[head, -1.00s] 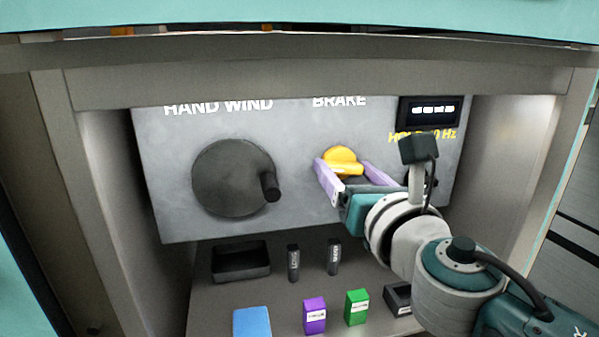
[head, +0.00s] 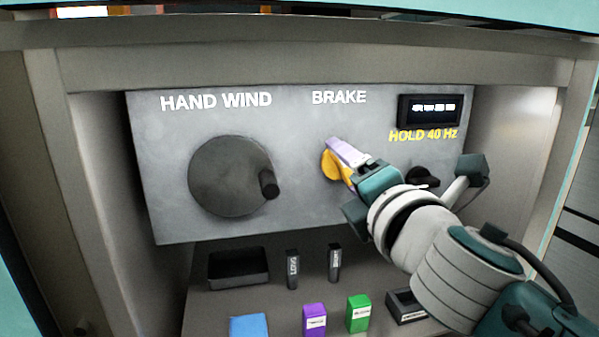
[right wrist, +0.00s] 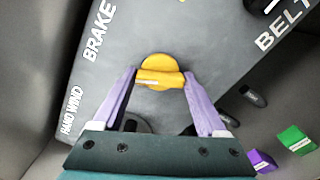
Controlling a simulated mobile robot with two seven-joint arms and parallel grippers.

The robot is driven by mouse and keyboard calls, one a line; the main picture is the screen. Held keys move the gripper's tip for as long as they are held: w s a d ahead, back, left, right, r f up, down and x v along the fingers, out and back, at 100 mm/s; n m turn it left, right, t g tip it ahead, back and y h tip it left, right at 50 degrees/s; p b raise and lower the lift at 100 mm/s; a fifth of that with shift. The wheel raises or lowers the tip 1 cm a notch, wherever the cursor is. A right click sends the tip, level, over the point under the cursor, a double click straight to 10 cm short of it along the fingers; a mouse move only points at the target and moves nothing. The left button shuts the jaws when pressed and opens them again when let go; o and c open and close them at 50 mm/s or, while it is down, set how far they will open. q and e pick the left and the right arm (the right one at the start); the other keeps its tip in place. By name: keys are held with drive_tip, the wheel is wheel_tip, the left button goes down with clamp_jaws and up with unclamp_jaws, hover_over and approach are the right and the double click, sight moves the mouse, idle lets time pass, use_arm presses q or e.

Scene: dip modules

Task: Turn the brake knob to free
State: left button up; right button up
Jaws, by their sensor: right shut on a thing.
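The yellow brake knob (head: 329,167) is on the grey panel below the white BRAKE label (head: 339,97). My right gripper (head: 336,162) reaches it from the right, rolled so one lilac finger lies above the other. In the right wrist view the knob (right wrist: 158,65) has a round base and a raised grip bar. The two fingers of the gripper (right wrist: 160,79) are shut on the ends of this bar. The gripper covers part of the knob in the head view. No mark for free is readable. My left gripper is not in view.
A dark hand-wind disc (head: 230,177) with a crank handle is left of the knob. A small display (head: 430,109) and a black knob (head: 423,176) are to the right. Several small blocks and a black tray (head: 238,269) sit on the shelf below. Cabinet walls enclose both sides.

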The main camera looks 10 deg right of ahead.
drive_tip(key=m, duration=0.5)
drive_tip(key=shift+m, duration=0.3)
idle(0.4)
drive_tip(key=o, duration=1.3)
drive_tip(key=shift+s, duration=0.15)
drive_tip(key=shift+s, duration=0.3)
drive_tip(key=s, duration=0.9)
drive_tip(key=shift+d+p, duration=0.15)
drive_tip(key=shift+p, duration=0.3)
